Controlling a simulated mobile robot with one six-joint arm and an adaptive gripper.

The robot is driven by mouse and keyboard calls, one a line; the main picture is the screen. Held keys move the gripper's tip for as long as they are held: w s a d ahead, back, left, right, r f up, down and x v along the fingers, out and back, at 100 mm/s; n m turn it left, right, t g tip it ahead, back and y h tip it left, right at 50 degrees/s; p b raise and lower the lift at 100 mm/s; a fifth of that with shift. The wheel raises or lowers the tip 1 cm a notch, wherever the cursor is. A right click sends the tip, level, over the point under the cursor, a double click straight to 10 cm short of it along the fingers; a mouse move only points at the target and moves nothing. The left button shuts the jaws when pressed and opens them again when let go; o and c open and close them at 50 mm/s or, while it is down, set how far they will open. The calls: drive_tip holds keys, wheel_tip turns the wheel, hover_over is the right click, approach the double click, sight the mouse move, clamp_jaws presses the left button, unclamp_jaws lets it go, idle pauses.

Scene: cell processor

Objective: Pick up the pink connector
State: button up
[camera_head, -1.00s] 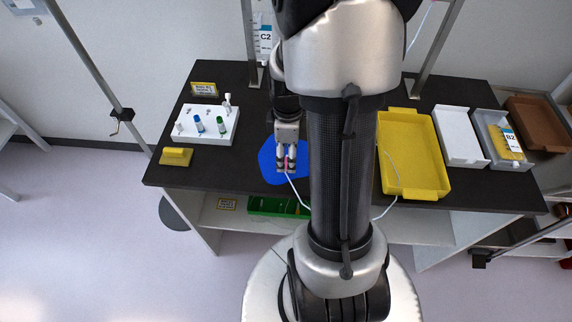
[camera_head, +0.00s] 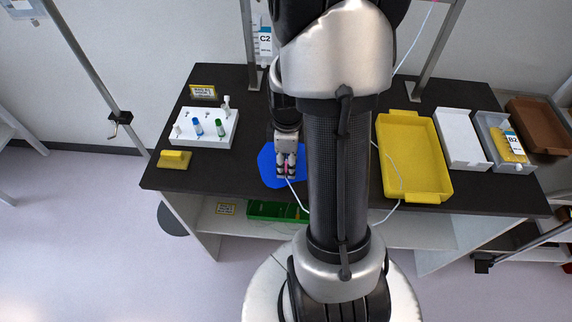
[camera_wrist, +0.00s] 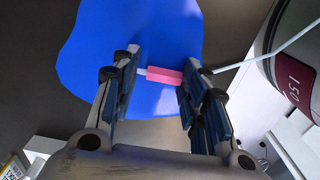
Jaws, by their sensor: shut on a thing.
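The pink connector (camera_wrist: 165,76) is between the two fingers of my gripper (camera_wrist: 158,80) in the wrist view. The fingers are shut on it, one at each end, with a pale tip at its left end. A thin white tube (camera_wrist: 265,57) runs off to the right from behind the right finger. In the head view my gripper (camera_head: 286,173) is over the blue mat (camera_head: 267,172), with a little pink showing between the fingers. I cannot tell whether the connector touches the mat.
A white rack (camera_head: 185,138) with blue and green-capped tubes and a small yellow block (camera_head: 174,160) stand to the left. A yellow tray (camera_head: 440,165), a white tray (camera_head: 460,145) and a grey bin (camera_head: 487,128) stand to the right. My arm hides the table's middle.

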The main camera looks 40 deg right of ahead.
drive_tip(key=shift+r, duration=0.15)
wheel_tip(320, 180, up, 20)
drive_tip(key=p, duration=0.7)
drive_tip(key=shift+o, duration=0.7)
clamp_jaws()
